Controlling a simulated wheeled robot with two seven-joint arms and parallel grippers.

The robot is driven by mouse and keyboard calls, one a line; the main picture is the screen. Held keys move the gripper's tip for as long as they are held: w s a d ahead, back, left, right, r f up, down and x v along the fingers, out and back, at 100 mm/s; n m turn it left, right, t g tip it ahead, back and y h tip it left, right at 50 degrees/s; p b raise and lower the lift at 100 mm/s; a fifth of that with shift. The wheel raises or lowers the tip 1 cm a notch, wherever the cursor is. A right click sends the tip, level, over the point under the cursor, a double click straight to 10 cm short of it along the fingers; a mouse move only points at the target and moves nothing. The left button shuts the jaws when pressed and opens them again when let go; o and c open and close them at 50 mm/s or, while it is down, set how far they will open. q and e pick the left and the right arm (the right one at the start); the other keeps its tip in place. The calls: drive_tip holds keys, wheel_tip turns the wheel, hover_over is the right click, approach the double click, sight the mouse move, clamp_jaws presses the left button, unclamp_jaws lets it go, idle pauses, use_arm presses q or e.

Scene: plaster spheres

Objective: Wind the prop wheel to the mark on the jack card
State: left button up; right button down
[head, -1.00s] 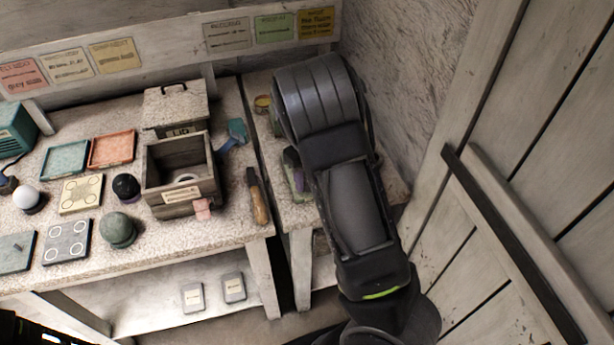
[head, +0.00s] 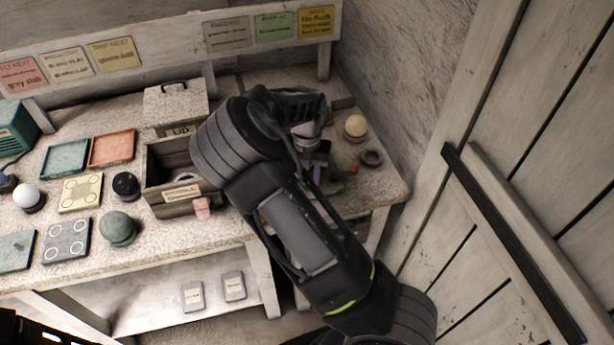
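My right arm reaches in from the lower right and bends over the right bench. Its dark gripper end (head: 305,106) is partly hidden by the arm, and its fingers cannot be made out. Just in front of it stands a small grey-topped piece (head: 307,131) with a purple part (head: 320,162) below it. I cannot tell whether the gripper touches it, or whether this is the prop wheel. Cards hang on the back board; the green one (head: 274,27) may be the jack card, but its text is too small to read surely.
The left bench holds a wooden box (head: 160,207), a lidded box (head: 176,101), two trays, and several balls and plates. A plank door (head: 560,130) stands at right.

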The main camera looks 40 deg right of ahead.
drive_tip(key=shift+m, duration=0.5)
drive_tip(key=c, duration=0.9)
unclamp_jaws()
drive_tip(key=shift+r, duration=3.95)
